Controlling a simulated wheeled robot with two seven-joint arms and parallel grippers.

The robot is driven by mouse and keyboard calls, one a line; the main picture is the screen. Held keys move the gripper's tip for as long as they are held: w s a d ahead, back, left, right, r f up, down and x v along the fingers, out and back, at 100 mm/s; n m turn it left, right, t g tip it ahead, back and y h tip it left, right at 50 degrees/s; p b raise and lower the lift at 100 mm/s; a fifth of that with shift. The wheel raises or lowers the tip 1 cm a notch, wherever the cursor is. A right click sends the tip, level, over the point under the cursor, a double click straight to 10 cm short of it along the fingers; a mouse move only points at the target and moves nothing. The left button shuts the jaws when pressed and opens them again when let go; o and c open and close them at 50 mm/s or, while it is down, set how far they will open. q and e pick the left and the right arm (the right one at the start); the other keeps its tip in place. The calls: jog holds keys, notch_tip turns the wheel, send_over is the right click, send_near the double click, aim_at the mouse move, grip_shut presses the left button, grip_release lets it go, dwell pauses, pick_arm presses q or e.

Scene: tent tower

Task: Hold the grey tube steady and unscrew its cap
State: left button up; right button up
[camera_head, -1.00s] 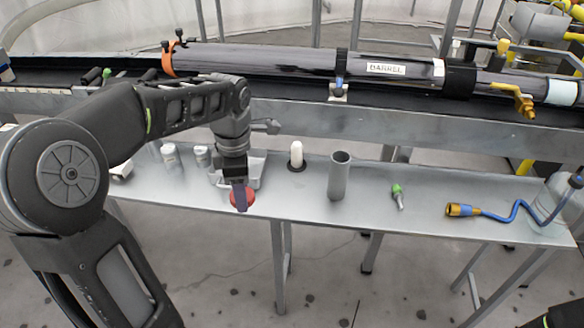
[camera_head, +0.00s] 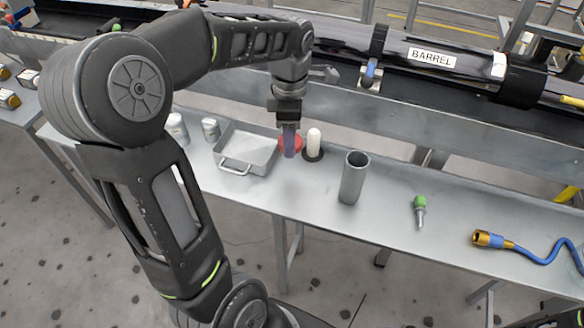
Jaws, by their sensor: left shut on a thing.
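The grey tube (camera_head: 353,180) stands upright on the metal bench, right of the middle of the picture. Its top end shows as an open dark mouth with no cap on it. My left gripper (camera_head: 290,145) points down and is shut on a red round cap (camera_head: 297,143), which its fingers partly hide. The cap is at the right edge of the grey tray, left of the white rounded peg, and apart from the tube. I cannot tell whether the cap touches the bench. My right gripper is not in view.
A grey tray (camera_head: 250,148) with a handle lies left of the cap. A white peg on a dark base (camera_head: 313,143) stands beside it. A green-topped tool (camera_head: 420,208) and a blue hose (camera_head: 535,256) lie to the right. The large BARREL tube (camera_head: 430,58) runs behind.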

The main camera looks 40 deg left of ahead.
pick_arm(q)
send_over(290, 173)
jog(key=shift+f, duration=2.35)
jog(key=shift+w+f+b, duration=0.1)
jog(key=shift+f+b, duration=0.45)
jog(key=shift+f, duration=1.95)
jog(key=shift+f, duration=0.2)
jog(key=o, duration=1.5)
jog(key=shift+o, duration=0.2)
jog(key=shift+r, duration=0.2)
